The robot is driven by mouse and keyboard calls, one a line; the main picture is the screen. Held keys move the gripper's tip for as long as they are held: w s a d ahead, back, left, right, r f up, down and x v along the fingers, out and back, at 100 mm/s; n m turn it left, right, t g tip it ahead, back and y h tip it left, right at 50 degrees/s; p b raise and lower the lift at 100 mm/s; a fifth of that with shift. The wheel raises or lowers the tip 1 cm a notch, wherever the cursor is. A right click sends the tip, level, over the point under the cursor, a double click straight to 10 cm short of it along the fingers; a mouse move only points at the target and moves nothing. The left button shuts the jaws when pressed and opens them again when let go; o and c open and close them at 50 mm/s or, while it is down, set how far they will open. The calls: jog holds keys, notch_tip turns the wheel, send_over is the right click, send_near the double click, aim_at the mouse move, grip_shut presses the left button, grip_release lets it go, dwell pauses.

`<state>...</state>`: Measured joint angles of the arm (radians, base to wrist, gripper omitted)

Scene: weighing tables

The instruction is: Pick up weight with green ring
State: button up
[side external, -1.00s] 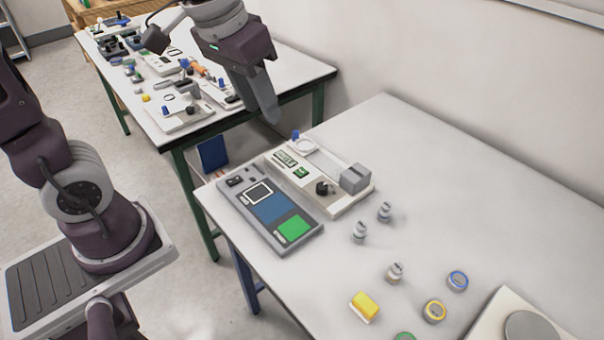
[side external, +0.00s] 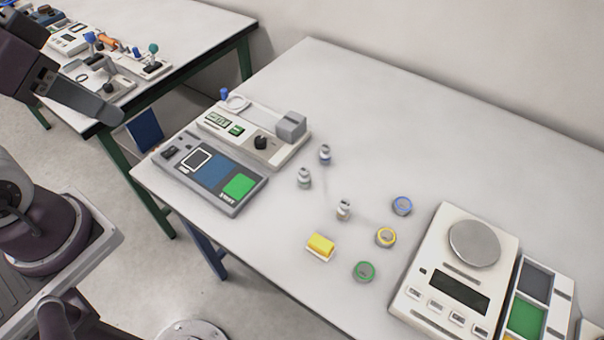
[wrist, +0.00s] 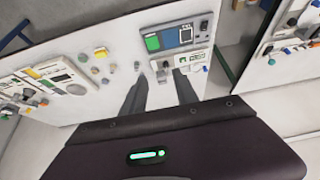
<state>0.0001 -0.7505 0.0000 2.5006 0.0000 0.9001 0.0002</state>
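The weight with the green ring (side external: 364,271) stands on the near table, close to its front edge, in the side view. It is short and round with a grey top. In the wrist view the small weights are too small to tell apart surely. My gripper (wrist: 160,76) is open and empty, its two fingers apart in the wrist view. In the side view it hangs at the upper left, far from the green-ringed weight.
A yellow block (side external: 320,246), a yellow-ringed weight (side external: 385,237) and a blue-ringed weight (side external: 402,205) lie near it. A balance (side external: 450,290) stands to the right. The table's back is clear.

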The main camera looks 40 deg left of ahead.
dwell(0.3)
jog(key=o, duration=0.3)
